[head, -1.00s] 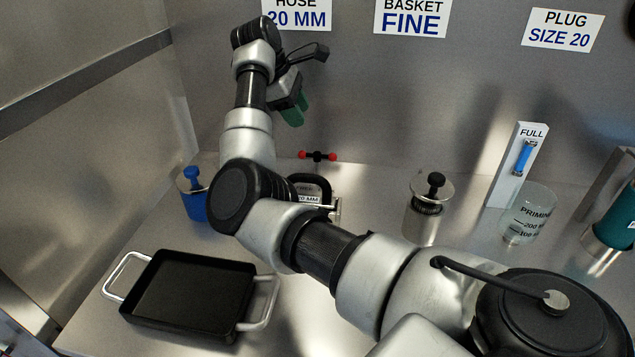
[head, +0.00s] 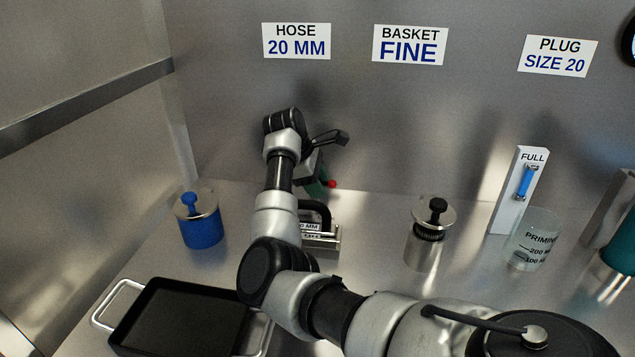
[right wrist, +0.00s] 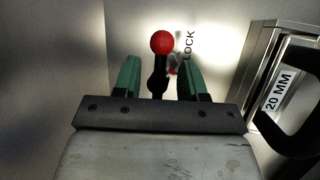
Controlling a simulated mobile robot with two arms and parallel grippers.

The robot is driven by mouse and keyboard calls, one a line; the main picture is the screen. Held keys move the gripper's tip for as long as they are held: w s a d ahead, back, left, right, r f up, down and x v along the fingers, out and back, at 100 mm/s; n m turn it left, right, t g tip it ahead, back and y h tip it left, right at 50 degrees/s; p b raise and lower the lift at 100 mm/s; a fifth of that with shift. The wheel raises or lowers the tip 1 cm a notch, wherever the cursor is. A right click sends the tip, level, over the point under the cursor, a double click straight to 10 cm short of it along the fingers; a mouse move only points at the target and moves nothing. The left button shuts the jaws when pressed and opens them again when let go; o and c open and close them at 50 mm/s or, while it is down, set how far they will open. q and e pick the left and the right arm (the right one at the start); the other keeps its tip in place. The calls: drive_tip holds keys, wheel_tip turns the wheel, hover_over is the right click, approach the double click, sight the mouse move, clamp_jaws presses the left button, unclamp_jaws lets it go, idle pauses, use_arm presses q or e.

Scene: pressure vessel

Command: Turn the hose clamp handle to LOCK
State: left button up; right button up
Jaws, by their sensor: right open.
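The hose clamp handle is a black bar with a red ball end (right wrist: 162,42). In the right wrist view its black part runs down between the two green fingers of my right gripper (right wrist: 160,80), with a gap on each side. The word LOCK (right wrist: 189,46) is printed just right of the ball. My left gripper is out of view.
A block with a black handle (head: 320,210) and a 20 MM label stands close to the gripper; its label (right wrist: 278,92) shows in the right wrist view. A blue lidded pot (head: 200,231), a steel canister (head: 428,252) and a black tray (head: 150,345) stand around my arm.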

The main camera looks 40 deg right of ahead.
drive_tip(key=shift+f, duration=0.1)
clamp_jaws()
idle(0.3)
